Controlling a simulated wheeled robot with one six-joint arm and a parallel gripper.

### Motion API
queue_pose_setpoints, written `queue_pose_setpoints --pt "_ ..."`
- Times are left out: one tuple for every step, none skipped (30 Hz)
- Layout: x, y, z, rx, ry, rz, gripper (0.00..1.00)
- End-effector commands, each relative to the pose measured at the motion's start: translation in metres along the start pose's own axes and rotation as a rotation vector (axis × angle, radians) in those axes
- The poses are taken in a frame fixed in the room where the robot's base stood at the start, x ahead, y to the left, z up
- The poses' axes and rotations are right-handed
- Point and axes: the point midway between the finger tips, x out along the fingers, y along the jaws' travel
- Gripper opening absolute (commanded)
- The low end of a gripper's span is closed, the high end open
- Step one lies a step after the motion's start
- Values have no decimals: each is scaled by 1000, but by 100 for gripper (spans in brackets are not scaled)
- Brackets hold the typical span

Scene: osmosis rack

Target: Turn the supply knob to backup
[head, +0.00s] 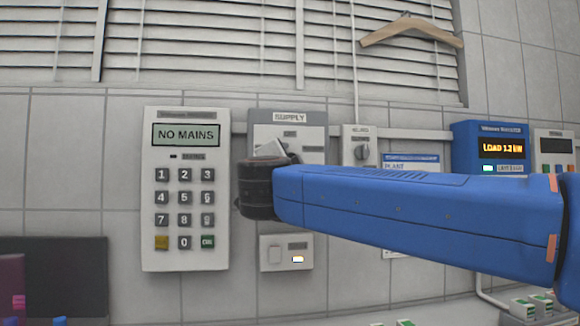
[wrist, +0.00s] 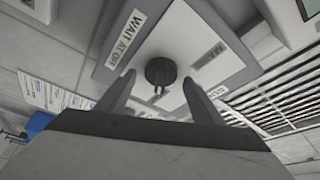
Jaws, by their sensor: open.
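The supply panel (head: 316,132) is a grey plate headed "SUPPLY" on the tiled wall, partly hidden behind my arm in the head view. Its knob is hidden there. In the wrist view the panel (wrist: 225,30) fills the upper middle, tilted. The round dark knob (wrist: 160,70) stands out from it, with labels reading "WAIT AT OFF" and apparently "MAINS" on either side. My gripper (wrist: 159,79) is open, one finger on each side of the knob in the picture, with visible gaps. I cannot tell whether the fingertips reach the knob's depth. The knob's setting is unclear.
A keypad unit (head: 185,190) showing "NO MAINS" is left of the panel. A small switch box (head: 286,252) sits below it. A smaller knob box (head: 362,150) and a blue "LOAD 1.2 kW" unit (head: 490,148) are to the right. A hanger (head: 411,30) hangs above.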

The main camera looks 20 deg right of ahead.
Motion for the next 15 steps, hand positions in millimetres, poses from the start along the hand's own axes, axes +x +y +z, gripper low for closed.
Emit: queue_pose_setpoints --pt "-1 0 0 0 -1 0 61" --pt "-2 0 0 0 -1 -1 61" --pt "-4 0 0 0 -1 -1 61" --pt "-6 -1 1 0 -2 -1 61" --pt "-9 -1 1 1 -3 -2 61" --pt "-13 -1 1 1 -3 -2 61" --pt "-16 0 1 1 -3 -1 61" --pt "-20 -1 1 1 -3 -2 61" --pt "-25 -1 1 1 -4 -2 61" --pt "-28 -1 0 1 -3 -2 61" --pt "-32 -1 0 2 -3 -2 61" --pt "-37 -1 1 1 -4 -3 61" --pt "-41 -1 1 1 -3 -2 61" --pt "-44 -1 1 0 -4 -2 61" --pt "-49 -1 1 0 -4 -2 61"
